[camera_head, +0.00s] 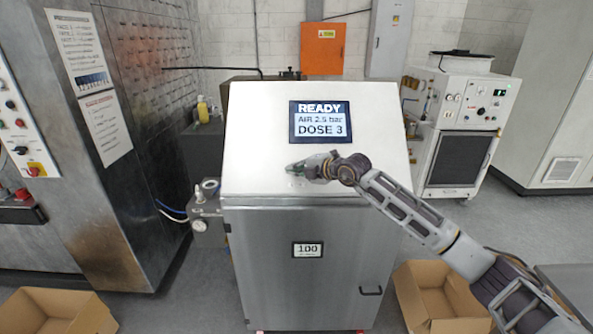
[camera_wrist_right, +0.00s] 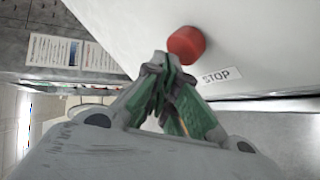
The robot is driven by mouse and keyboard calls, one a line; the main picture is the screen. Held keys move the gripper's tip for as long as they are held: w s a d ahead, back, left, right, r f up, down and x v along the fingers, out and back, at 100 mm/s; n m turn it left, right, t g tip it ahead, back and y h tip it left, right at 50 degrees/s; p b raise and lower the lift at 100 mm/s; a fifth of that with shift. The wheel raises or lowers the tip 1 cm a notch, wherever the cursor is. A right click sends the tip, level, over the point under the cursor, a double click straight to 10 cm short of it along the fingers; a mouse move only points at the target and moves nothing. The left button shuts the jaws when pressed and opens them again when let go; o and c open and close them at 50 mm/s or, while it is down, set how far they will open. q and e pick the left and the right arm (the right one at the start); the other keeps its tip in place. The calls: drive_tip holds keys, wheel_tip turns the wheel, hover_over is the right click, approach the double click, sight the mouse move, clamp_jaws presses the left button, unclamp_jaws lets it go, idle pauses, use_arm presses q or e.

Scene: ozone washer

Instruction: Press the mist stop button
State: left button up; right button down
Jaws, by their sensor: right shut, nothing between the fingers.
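A red round button (camera_wrist_right: 186,44) with a white STOP label (camera_wrist_right: 219,75) beside it is on the pale panel in the right wrist view. My right gripper (camera_wrist_right: 168,58) is shut and empty, its fingertips just beside the button; I cannot tell whether they touch it. The washer's screen (camera_head: 320,121) reads READY, AIR 2.5 bar, DOSE 3. My left gripper is not in view.
A small display (camera_head: 307,250) on the washer's front reads 100. Open cardboard boxes stand on the floor at the left (camera_head: 52,312) and right (camera_head: 440,296). A white machine (camera_head: 458,125) stands behind at right, and a dark cabinet (camera_head: 100,190) at left.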

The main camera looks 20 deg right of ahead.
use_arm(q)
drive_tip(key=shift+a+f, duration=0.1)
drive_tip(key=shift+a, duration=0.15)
use_arm(e)
drive_tip(key=shift+w+f, duration=0.1)
drive_tip(key=shift+w, duration=0.05)
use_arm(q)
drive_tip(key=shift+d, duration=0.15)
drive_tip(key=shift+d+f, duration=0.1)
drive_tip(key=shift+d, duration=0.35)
use_arm(e)
drive_tip(key=shift+w+f, duration=0.1)
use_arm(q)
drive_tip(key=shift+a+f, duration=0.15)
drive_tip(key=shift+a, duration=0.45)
use_arm(e)
drive_tip(key=shift+w+d+f, duration=0.15)
drive_tip(key=shift+w+f, duration=0.05)
drive_tip(key=shift+f, duration=0.05)
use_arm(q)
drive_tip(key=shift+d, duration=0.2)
use_arm(e)
drive_tip(key=shift+s+r, duration=0.35)
drive_tip(key=shift+r, duration=0.05)
drive_tip(key=shift+s+r, duration=0.2)
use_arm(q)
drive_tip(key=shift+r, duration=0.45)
